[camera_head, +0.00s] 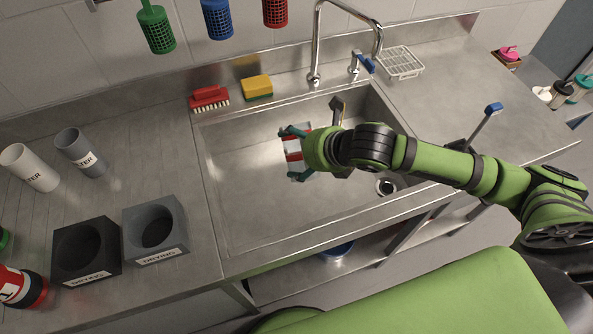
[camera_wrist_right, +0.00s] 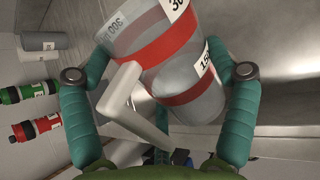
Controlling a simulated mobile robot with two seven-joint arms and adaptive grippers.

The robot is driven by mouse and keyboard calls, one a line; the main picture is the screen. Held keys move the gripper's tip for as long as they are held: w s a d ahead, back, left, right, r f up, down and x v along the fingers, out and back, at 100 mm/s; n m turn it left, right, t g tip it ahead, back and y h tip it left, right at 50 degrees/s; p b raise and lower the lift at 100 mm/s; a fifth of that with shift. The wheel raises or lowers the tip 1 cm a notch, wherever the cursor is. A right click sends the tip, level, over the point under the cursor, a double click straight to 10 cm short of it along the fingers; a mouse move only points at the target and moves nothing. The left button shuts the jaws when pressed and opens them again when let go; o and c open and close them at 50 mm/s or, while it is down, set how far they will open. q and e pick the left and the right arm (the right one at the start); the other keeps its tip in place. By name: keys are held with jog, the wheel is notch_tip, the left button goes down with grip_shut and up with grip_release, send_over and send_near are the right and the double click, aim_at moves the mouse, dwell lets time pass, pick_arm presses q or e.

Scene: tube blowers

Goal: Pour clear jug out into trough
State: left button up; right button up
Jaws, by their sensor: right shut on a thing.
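The clear jug (camera_wrist_right: 172,45) has red bands and printed numbers; it fills the top of the right wrist view, its pale handle (camera_wrist_right: 135,95) towards me. My right gripper (camera_wrist_right: 160,72) is shut on it, with a teal finger on each side. In the head view the jug (camera_head: 293,150) is over the steel trough (camera_head: 240,205), mostly hidden by my right gripper (camera_head: 296,155). I cannot tell its tilt or whether liquid is inside. My left gripper is not in view.
A tap (camera_head: 316,60) stands behind the trough, near a red brush (camera_head: 208,98) and a yellow sponge (camera_head: 257,87). Filter tubes (camera_head: 80,150), two drying blocks (camera_head: 155,230) and a red bottle (camera_head: 22,287) stand left. A drain rack (camera_head: 400,62) lies right.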

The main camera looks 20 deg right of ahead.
jog(key=t+b, duration=0.3)
jog(key=b, duration=0.1)
jog(key=shift+s+r+n+b, duration=0.1)
jog(key=shift+r+n+b, duration=0.05)
jog(key=shift+n+b, duration=0.25)
jog(key=shift+r+t+b, duration=0.35)
jog(key=shift+t+b, duration=0.05)
jog(key=shift+b, duration=0.05)
jog(key=t+b, duration=0.2)
jog(key=b, duration=0.3)
jog(key=shift+n+y, duration=0.3)
jog(key=shift+n, duration=0.1)
jog(key=t+b, duration=0.1)
jog(key=n+t+b, duration=0.1)
jog(key=shift+r+t+y+b, duration=0.3)
jog(key=shift+r+b, duration=0.05)
jog(key=shift+r, duration=0.05)
jog(key=shift+r+t, duration=0.15)
jog(key=shift+t, duration=0.15)
jog(key=shift+r, duration=0.3)
jog(key=shift+s+f, duration=0.1)
